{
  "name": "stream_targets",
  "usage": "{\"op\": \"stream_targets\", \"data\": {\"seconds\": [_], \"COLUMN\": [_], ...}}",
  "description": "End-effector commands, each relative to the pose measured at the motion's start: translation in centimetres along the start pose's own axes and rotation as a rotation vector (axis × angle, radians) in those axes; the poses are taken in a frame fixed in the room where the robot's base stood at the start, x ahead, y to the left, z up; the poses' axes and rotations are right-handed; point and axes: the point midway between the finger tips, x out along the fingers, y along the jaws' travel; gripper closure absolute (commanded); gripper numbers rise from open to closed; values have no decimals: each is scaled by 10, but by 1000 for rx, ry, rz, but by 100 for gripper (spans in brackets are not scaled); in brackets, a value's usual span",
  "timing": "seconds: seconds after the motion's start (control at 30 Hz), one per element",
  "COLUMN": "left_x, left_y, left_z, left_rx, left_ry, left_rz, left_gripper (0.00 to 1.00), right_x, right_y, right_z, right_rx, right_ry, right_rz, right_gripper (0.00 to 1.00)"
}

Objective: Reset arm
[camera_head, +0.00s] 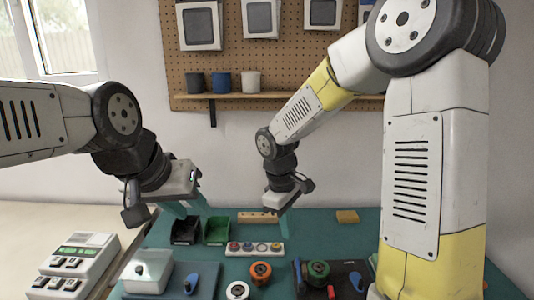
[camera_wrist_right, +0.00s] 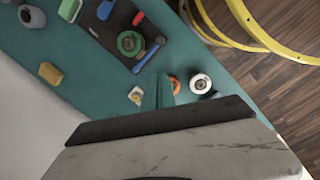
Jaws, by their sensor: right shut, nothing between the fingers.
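My left gripper (camera_head: 188,206) hangs above the back left of the teal mat, its two teal fingers apart with nothing between them. My right gripper (camera_head: 275,212) hangs above the back middle of the mat, near the wooden block, with its fingers shut and empty. In the right wrist view the teal fingers (camera_wrist_right: 158,92) are together, and orange and white rolls show beyond them. Neither gripper appears to hold anything.
The teal mat (camera_head: 345,235) bears black (camera_head: 186,230) and green bins (camera_head: 217,230), a wooden block (camera_head: 258,217), a strip of coloured knobs (camera_head: 254,249), a yellow block (camera_head: 347,216), orange (camera_head: 260,273) and green rolls (camera_head: 317,272). A clear-lidded box (camera_head: 148,270) and keypad device (camera_head: 76,265) stand left.

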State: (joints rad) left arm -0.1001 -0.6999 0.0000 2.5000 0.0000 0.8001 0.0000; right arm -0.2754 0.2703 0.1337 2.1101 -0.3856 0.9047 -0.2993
Motion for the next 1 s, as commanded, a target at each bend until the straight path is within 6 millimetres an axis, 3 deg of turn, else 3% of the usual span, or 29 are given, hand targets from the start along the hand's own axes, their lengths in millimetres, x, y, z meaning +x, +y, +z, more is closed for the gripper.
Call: {"op": "stream_targets", "data": {"seconds": [0.03, 0.2, 0.5, 0.7, 1.0], "left_x": [0, 0, 0, 0, 0], "left_y": [0, 0, 0, 0, 0], "left_z": [0, 0, 0, 0, 0], "left_rx": [0, 0, 0, 0, 0], "left_ry": [0, 0, 0, 0, 0], "left_rz": [0, 0, 0, 0, 0], "left_gripper": [64, 64, 64, 64, 64], "right_x": [-19, -66, -122, -138, -142], "right_y": [3, 0, -24, -41, -47], "right_z": [15, 59, 130, 156, 163], "right_rx": [71, 309, 699, 864, 918], "right_ry": [43, 181, 455, 595, 643], "right_rz": [13, 25, 14, -8, -20], "right_gripper": [100, 100, 100, 100, 100]}}
